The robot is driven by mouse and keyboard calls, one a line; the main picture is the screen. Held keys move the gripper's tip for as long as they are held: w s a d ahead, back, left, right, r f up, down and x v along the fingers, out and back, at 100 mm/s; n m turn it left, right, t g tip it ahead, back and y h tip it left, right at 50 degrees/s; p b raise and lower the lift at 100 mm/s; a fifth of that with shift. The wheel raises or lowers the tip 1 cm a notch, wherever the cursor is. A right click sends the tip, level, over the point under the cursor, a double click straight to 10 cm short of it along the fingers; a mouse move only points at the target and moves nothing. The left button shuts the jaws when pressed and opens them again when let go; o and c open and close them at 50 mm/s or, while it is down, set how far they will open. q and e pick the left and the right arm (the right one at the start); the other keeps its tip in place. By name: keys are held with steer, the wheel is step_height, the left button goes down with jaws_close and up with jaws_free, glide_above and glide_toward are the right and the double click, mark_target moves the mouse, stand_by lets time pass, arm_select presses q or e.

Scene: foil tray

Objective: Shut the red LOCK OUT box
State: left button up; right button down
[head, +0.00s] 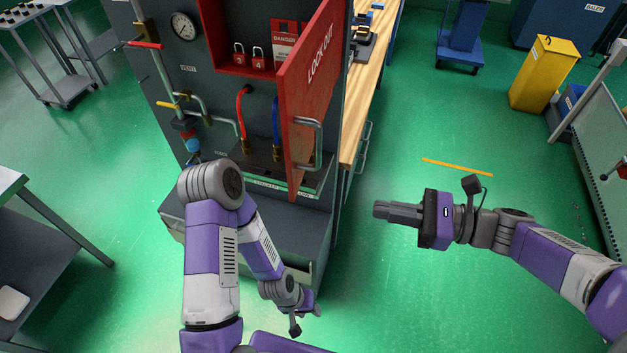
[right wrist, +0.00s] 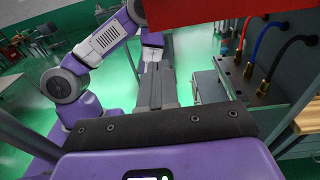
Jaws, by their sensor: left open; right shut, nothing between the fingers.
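The red LOCK OUT box (head: 232,62) is mounted on the grey panel, with two red padlocks and danger tags inside. Its red door (head: 310,85) stands wide open, swung out toward me, with a metal handle (head: 318,140) on its outer face. In the right wrist view part of a red panel, likely the door (right wrist: 245,22), crosses the top. My right gripper (head: 380,210) is shut and empty, right of the door and apart from the handle. It also shows in the right wrist view (right wrist: 158,75). My left gripper (head: 312,308) is open, low in front of the panel's base.
Red and blue hoses (head: 275,120) hang below the box, beside pipes and a gauge (head: 184,26). A wooden bench (head: 372,80) stands right of the panel. An orange strip (head: 457,167) lies on open green floor. A yellow bin (head: 544,73) stands at the back right.

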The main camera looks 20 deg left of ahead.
step_height(320, 180, up, 2)
glide_toward(296, 186)
steer(key=shift+y, duration=0.3)
steer(key=a, duration=0.7)
steer(key=shift+s+f, duration=0.1)
steer(key=shift+f, duration=0.1)
